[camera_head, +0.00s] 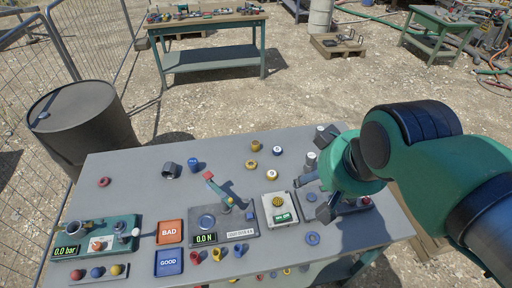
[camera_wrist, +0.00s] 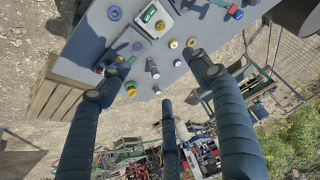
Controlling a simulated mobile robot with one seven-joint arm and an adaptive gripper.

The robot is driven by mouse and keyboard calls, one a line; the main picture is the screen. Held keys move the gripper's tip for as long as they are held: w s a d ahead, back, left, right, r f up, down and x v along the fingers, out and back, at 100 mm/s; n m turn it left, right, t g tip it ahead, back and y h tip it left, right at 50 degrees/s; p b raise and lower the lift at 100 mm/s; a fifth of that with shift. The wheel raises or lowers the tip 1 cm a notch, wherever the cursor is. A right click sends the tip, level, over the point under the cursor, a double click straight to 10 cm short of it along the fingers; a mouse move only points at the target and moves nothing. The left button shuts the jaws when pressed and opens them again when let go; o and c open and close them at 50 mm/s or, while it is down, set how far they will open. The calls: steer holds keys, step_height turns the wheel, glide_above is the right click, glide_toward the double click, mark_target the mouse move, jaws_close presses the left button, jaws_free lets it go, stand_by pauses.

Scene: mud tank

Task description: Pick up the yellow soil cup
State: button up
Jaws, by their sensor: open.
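My gripper (camera_head: 322,172) is over the right part of the grey table, its fingers spread and empty; in the wrist view (camera_wrist: 155,82) nothing lies between the fingers. A small yellow cup-like piece (camera_head: 255,145) stands near the table's far edge, left of my gripper and apart from it. It seems to be the yellow piece beside the right finger in the wrist view (camera_wrist: 191,42). A yellow ring-like piece (camera_head: 251,164) lies just in front of it. Another yellow cup-like piece (camera_head: 217,254) is at the front edge. I cannot tell for certain which is the soil cup.
A blue cup (camera_head: 193,163) and dark cup (camera_head: 169,170) stand left. A press device (camera_head: 242,216), a scale (camera_head: 282,209) and BAD (camera_head: 169,232) and GOOD (camera_head: 169,263) pads fill the front. Metal cylinders (camera_wrist: 152,68) stand below my gripper. The table's back left is mostly clear.

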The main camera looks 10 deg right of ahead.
steer(key=shift+c, duration=1.2)
steer(key=w+r+g+p, duration=0.1)
steer(key=w+r+p, duration=0.25)
steer(key=w, duration=1.15)
steer(key=w+a+f+n+g+p, duration=0.2)
steer(key=w+f, duration=0.1)
steer(key=w, duration=1.4)
steer(key=w+a+f+g+p, duration=0.1)
steer(key=w+f+p, duration=0.1)
steer(key=w+f, duration=0.9)
steer(key=w+a+f+n+g+p, duration=0.1)
steer(key=w+f+p, duration=0.1)
steer(key=w+f, duration=1)
step_height(320, 180, down, 6)
steer(key=shift+a+r+g+p, duration=0.15)
steer(key=shift+r+g+p, duration=0.05)
steer(key=shift+g+p, duration=0.1)
